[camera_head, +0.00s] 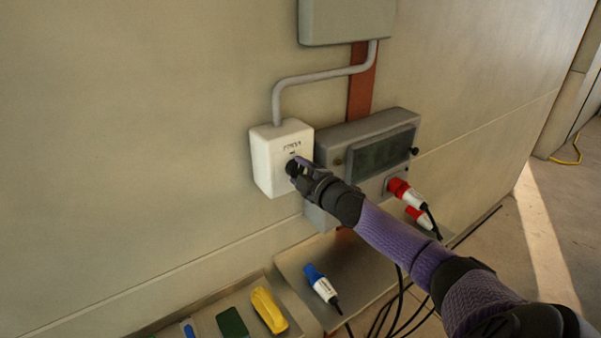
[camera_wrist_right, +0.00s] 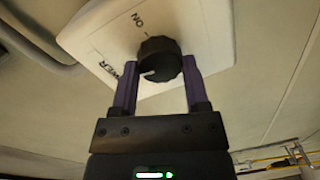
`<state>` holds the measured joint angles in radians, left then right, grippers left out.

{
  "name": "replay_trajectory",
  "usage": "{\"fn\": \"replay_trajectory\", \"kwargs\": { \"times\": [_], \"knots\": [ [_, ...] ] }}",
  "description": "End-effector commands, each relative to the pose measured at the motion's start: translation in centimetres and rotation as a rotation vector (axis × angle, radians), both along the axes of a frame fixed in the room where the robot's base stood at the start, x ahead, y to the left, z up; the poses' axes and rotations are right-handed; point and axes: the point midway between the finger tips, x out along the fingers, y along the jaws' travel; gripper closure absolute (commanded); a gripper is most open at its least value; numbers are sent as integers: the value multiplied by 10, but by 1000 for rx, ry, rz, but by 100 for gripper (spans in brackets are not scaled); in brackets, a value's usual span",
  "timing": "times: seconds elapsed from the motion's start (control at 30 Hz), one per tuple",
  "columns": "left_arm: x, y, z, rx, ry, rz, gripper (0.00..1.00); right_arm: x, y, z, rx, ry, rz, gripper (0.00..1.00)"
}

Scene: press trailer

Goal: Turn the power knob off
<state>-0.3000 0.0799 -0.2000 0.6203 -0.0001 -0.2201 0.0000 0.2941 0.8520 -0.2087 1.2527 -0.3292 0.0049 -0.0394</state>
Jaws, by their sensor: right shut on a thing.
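The power knob (camera_wrist_right: 160,62) is black and round, on the front of a white box (camera_head: 264,165) fixed to the wall. In the right wrist view its white mark points toward the lower left, and "ON" is printed on the plate beside a short line. My right gripper (camera_head: 297,168) is at the knob, its two purple fingers on either side of it in the wrist view (camera_wrist_right: 158,82), shut on it. In the head view the gripper hides most of the knob. My left gripper is not in view.
A grey panel with a dark window (camera_head: 381,155) is right of the white box, with red plugs (camera_head: 405,192) beneath. A conduit (camera_head: 325,75) runs up to a grey cabinet (camera_head: 346,20).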

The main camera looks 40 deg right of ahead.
Motion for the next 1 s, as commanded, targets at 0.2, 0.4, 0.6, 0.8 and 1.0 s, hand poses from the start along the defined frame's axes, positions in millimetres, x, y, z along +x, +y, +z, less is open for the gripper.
{"fn": "replay_trajectory", "kwargs": {
  "times": [0.2, 0.4, 0.6, 0.8, 1.0],
  "knots": [
    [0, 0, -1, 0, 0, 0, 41, 0, 0, -1, -92, 13, 0, 100],
    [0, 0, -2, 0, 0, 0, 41, 0, 1, -1, -135, 17, 0, 100],
    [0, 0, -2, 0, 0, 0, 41, 0, 1, -1, -148, 18, 1, 100],
    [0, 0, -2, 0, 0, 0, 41, 0, 1, -1, -148, 19, 1, 100],
    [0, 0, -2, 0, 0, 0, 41, 0, 1, -1, -148, 18, 1, 18]
  ]
}}
